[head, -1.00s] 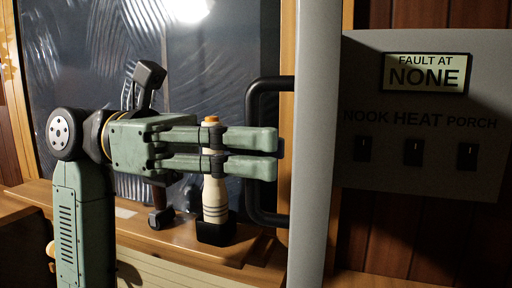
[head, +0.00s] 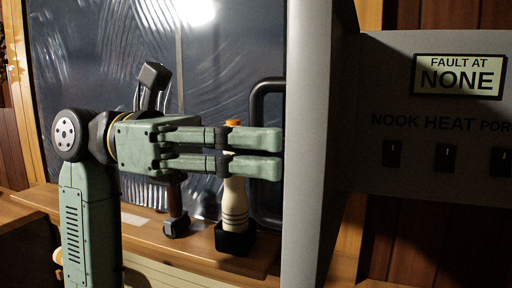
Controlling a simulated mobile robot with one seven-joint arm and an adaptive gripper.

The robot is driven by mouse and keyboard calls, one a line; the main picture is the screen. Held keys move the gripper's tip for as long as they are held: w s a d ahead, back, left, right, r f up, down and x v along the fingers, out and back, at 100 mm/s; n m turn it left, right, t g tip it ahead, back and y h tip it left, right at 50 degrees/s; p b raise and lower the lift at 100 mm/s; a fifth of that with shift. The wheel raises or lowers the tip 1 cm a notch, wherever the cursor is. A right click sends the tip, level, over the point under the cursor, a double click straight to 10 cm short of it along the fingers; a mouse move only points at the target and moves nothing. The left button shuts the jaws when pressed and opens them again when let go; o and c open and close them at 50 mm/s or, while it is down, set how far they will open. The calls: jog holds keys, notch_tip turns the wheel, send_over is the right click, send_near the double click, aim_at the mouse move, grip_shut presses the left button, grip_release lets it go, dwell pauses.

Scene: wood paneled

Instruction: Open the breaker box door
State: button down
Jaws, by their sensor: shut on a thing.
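The breaker box (head: 375,225) is the grey panel at right in the head view, with a "FAULT AT NONE" display and a row of switches. Its grey door (head: 310,150) stands swung out towards me, seen nearly edge-on as a tall slab left of the panel. A black bar handle (head: 258,105) shows on the door's left side, partly hidden by the door. My gripper (head: 278,154) reaches in from the left, fingers level and one above the other, across the handle at the door's left edge. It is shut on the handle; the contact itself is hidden.
A cream bottle with an orange top (head: 235,205) stands in a dark holder (head: 233,239) on the wooden ledge (head: 160,237), behind my gripper. A dark tool (head: 176,225) stands beside it. A plastic-covered window (head: 110,60) fills the background.

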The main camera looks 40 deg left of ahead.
jog(key=c, duration=1.7)
grip_release()
jog(key=shift+o, duration=0.2)
jog(key=v, duration=1.2)
jog(key=shift+r, duration=0.1)
